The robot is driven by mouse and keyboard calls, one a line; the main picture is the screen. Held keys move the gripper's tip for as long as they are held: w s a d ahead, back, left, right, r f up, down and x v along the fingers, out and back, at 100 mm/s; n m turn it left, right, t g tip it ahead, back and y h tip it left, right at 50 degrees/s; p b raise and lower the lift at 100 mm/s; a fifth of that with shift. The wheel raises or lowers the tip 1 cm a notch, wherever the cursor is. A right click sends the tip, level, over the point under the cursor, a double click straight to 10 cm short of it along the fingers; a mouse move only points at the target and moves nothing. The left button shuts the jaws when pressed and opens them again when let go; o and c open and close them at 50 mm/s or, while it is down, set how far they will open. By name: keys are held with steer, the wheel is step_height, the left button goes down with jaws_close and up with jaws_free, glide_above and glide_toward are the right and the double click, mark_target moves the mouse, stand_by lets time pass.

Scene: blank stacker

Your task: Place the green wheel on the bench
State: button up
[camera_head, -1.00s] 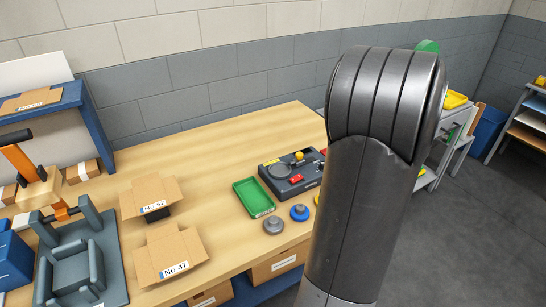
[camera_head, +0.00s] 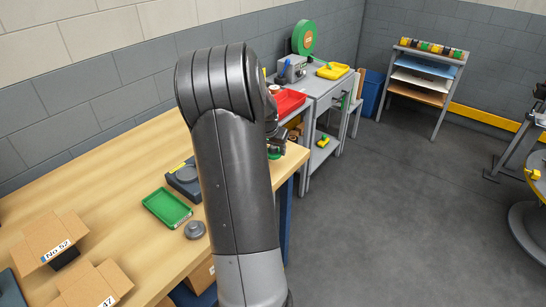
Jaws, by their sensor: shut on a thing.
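My gripper (camera_head: 275,142) shows only partly, past the right side of my arm, above the right end of the wooden bench (camera_head: 105,190). It is shut on a small green piece, which looks like the green wheel (camera_head: 274,154). Only a little of the wheel shows, low under the gripper. I cannot tell whether it touches the bench top. My arm hides much of the bench's right part.
A green tray (camera_head: 167,208), a grey round piece (camera_head: 194,230) and a dark device (camera_head: 184,180) lie left of my arm. Cardboard boxes (camera_head: 52,240) stand at the front left. A grey side table with a red tray (camera_head: 289,102) and yellow tray (camera_head: 332,71) stands beyond.

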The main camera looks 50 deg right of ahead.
mark_target(272, 153)
steer(key=shift+f, duration=2)
steer(key=shift+f, duration=0.15)
steer(key=o, duration=0.7)
steer(key=shift+o, duration=0.2)
steer(key=v, duration=1.2)
steer(key=shift+r, duration=0.25)
